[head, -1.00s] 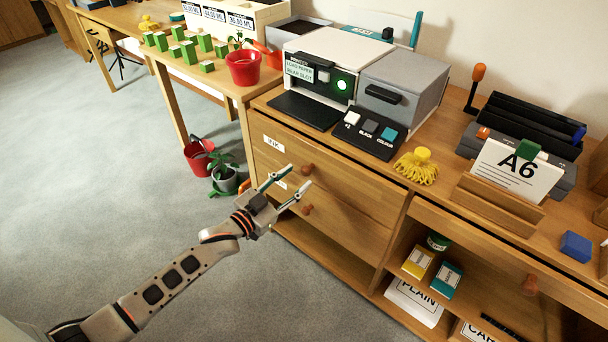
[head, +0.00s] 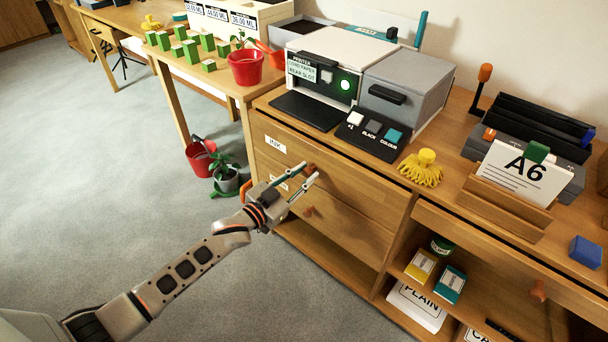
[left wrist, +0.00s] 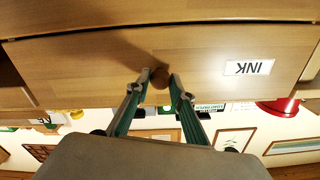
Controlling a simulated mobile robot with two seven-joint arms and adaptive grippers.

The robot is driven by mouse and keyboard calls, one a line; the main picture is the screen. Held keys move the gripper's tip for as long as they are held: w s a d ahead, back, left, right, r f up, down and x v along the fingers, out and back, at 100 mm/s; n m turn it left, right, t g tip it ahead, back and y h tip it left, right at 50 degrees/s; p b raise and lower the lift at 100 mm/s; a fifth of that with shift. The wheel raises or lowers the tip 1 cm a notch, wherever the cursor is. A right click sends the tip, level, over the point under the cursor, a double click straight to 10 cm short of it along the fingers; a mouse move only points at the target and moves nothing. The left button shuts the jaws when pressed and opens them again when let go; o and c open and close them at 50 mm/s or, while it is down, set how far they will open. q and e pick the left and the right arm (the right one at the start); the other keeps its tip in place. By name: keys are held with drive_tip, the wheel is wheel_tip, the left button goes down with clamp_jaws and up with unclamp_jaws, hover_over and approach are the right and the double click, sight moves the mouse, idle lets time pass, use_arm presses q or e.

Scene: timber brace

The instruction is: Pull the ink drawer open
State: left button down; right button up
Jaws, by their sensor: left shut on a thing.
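The ink drawer (head: 345,186) is the upper drawer under the printer's bench top, with a white INK label (head: 275,144) and a round wooden knob (head: 310,168). Its front looks flush with the cabinet. My left gripper (head: 308,174) is at this knob. In the left wrist view, upside down, the fingers (left wrist: 160,80) are on either side of the knob (left wrist: 160,76), shut on it, with the INK label (left wrist: 248,67) to the right. The fingers partly hide the knob. My right gripper is in neither view.
A second drawer with its own knob (head: 309,211) lies just below. The printer (head: 335,65), button panel (head: 373,133) and yellow tassel-like object (head: 422,168) stand on the bench top. The carpet in front is clear.

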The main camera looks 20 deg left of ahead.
use_arm(q)
drive_tip(key=shift+s, duration=0.1)
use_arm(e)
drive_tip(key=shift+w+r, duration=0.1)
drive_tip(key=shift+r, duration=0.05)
